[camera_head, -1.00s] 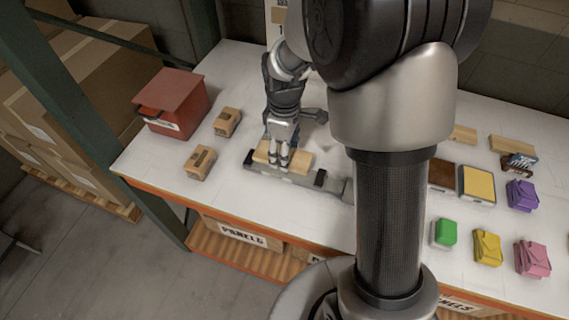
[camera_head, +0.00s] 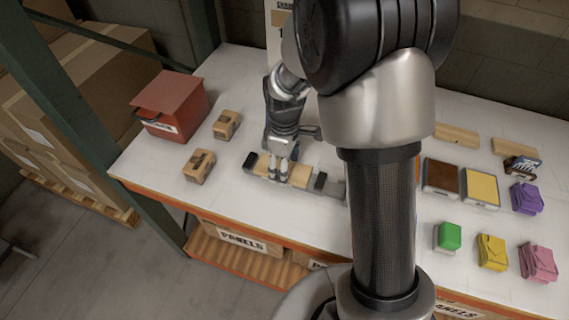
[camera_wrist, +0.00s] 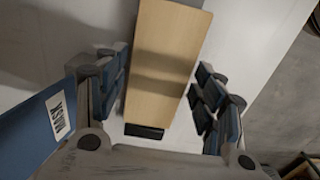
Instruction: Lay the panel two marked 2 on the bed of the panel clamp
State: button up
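A light wooden panel (camera_head: 300,175) lies along the bed of the grey panel clamp (camera_head: 332,188), between its dark jaws. No number can be read on it. My gripper (camera_head: 281,170) is over the middle of the panel and hides part of it. In the wrist view, the panel (camera_wrist: 160,75) runs between the two fingers of my gripper (camera_wrist: 162,95), with a gap on each side. The fingers are open. A black jaw of the clamp (camera_wrist: 145,131) shows at the panel's near end.
A red box (camera_head: 172,105) and two small brown boxes, one at the back (camera_head: 227,124) and one nearer (camera_head: 199,166), stand left of the clamp. Wooden blocks (camera_head: 456,135), coloured packets (camera_head: 491,252) and flat trays (camera_head: 480,187) lie to the right. My arm hides the table's middle.

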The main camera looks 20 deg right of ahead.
jog(key=shift+o, duration=0.9)
notch_tip(320, 180, up, 13)
jog(key=p, duration=0.4)
jog(key=s+r+m+t, duration=0.2)
jog(key=s+r+m, duration=0.3)
jog(key=s, duration=0.5)
jog(key=s+r+m+t, duration=0.2)
jog(key=s+r+m, duration=0.3)
jog(key=s, duration=0.6)
notch_tip(320, 180, up, 2)
jog(key=shift+s+r+m+t, duration=0.1)
jog(key=shift+s+m+t, duration=0.2)
jog(key=shift+m, duration=0.1)
jog(key=shift+d, duration=0.15)
